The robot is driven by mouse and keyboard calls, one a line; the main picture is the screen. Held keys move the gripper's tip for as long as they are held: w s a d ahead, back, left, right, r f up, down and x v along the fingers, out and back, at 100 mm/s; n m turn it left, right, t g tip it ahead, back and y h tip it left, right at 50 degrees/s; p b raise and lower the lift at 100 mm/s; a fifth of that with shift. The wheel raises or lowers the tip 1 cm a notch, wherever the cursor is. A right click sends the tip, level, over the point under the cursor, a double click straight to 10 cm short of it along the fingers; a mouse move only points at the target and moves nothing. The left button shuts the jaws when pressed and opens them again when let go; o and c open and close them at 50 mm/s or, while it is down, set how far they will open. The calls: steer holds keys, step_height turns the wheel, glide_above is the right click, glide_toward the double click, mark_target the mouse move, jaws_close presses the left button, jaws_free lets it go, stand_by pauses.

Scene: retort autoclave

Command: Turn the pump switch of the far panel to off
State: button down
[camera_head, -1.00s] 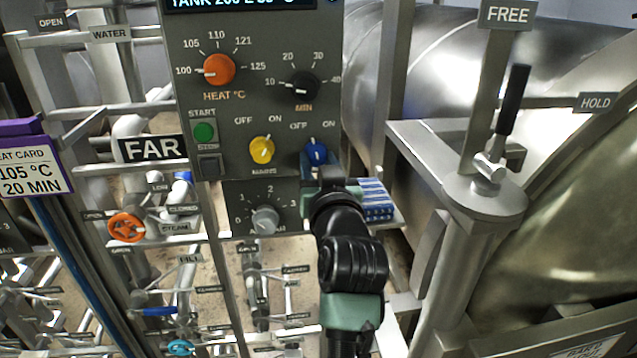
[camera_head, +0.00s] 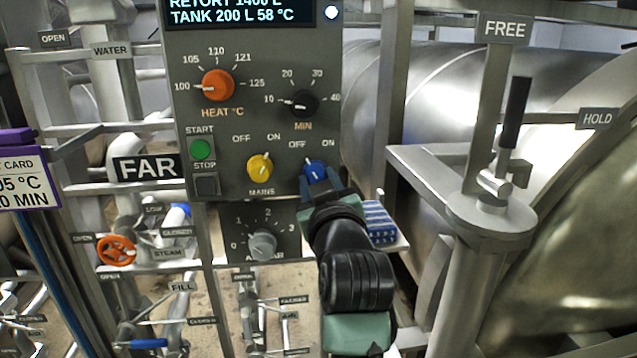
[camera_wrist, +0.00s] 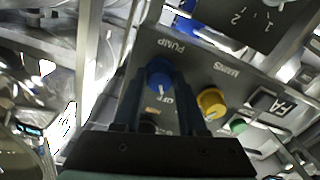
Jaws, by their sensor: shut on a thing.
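The far panel (camera_head: 220,130) is a grey box with a FAR sign (camera_head: 148,168) at its left. Its pump switch (camera_head: 315,169) is a blue knob at the lower right, below OFF and ON labels. The knob's white mark points up and left, toward the OFF side. My gripper (camera_head: 320,184) reaches up from below and is shut on the blue knob. In the wrist view, upside down, the pump switch (camera_wrist: 160,72) sits between the two dark fingers, beside the PUMP label. The fingers hide part of the panel around it.
The yellow mains knob (camera_head: 260,168) is close at the left of my gripper. Above are the orange heat knob (camera_head: 217,86) and black minutes knob (camera_head: 304,102). A blue-striped item (camera_head: 381,222) lies on a small shelf to the right. A lever (camera_head: 514,115) stands further right.

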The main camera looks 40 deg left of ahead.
steer(key=shift+c, duration=2.3)
jaws_free()
steer(key=b+v, duration=0.3)
steer(key=v, duration=1)
